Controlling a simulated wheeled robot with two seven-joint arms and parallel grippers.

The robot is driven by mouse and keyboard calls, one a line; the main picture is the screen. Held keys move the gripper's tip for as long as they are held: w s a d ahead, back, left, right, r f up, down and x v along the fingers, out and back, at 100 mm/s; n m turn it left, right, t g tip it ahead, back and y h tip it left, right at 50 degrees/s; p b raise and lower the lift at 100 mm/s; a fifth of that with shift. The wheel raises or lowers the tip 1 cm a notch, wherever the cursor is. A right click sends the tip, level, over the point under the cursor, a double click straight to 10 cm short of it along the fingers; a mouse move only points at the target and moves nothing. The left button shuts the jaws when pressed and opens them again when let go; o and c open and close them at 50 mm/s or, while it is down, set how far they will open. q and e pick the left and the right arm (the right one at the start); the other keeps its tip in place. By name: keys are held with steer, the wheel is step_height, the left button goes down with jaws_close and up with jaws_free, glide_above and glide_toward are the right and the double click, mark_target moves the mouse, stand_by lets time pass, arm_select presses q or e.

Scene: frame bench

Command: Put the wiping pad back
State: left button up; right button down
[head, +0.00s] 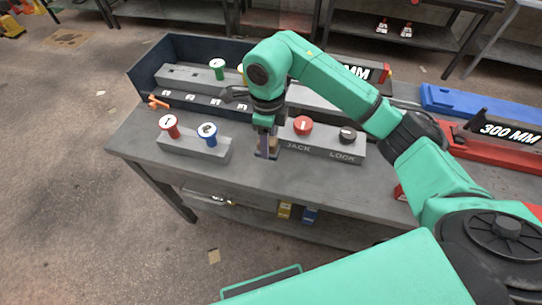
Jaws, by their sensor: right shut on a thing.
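My right gripper (267,151) points down over the front middle of the bench, just left of the grey block marked JACK and LOCK. It is shut on a small brownish piece (274,143), which looks like the wiping pad. The fingers hide most of the piece, and I cannot tell whether it touches the bench top. My left gripper is not in view.
A grey block with a red knob (303,125) and a black knob (347,134) stands right of the gripper. A block with red (169,125) and blue (208,133) numbered spools stands left. Behind is a dark tray (143,82). The bench front (290,178) is clear.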

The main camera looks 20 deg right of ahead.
step_height(320, 180, down, 8)
steer(key=shift+s+r+p, duration=0.1)
steer(key=shift+r+p, duration=0.1)
steer(key=shift+p, duration=0.55)
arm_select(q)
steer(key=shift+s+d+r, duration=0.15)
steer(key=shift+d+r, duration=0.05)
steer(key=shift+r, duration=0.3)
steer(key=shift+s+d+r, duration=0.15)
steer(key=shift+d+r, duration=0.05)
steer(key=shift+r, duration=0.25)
arm_select(e)
steer(key=shift+f, duration=0.1)
steer(key=shift+d, duration=0.1)
steer(key=shift+f+b, duration=0.2)
steer(key=shift+b, duration=0.15)
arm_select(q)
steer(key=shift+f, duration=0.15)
arm_select(e)
steer(key=shift+c, duration=1.2)
jaws_free()
steer(key=shift+r, duration=0.1)
steer(key=shift+r, duration=0.1)
